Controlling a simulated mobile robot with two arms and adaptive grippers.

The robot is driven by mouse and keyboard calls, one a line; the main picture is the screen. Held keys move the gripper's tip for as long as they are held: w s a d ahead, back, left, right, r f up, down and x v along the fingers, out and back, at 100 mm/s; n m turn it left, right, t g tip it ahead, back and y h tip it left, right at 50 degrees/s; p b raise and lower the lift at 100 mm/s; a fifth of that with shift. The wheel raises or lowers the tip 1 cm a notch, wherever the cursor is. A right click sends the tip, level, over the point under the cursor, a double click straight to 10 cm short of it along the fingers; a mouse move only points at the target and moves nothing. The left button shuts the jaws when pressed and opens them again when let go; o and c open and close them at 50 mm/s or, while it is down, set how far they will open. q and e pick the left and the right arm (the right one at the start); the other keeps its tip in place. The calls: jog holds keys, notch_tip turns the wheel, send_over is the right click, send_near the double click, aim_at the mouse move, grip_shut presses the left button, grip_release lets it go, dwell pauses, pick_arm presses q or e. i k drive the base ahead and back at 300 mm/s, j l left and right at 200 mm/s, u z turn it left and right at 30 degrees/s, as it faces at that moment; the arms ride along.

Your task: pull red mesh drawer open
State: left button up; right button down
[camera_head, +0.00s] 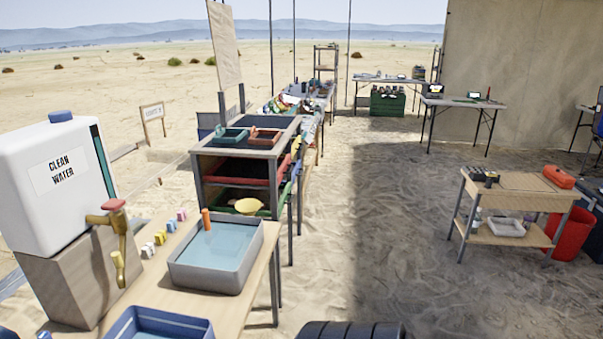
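The red mesh drawer (238,182) sits in the upper level of a wooden rack (196,168), left of the picture's middle. Its red rim shows below the rack's top, and a red edge also sticks out at the rack's right side. The drawer's inside is dark, and how far it stands out is hard to tell. A green drawer (262,213) is below it, with a yellow rounded thing (248,206) at its front. Neither of my grippers is in view.
A table with a grey water basin (216,280), a blue basin (160,325) and a white water tank (45,185) stands in front of the rack. Small red and green trays lie on the rack. Sandy ground (330,230) right of it is clear. A wooden cart (515,200) stands far right.

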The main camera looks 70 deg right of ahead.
aim_at(254, 167)
jog(key=z, duration=2.25)
jog(key=i+l+u, duration=0.15)
jog(key=u, duration=0.25)
jog(key=i+l+u, duration=0.25)
jog(key=u, duration=0.15)
jog(key=i, duration=0.1)
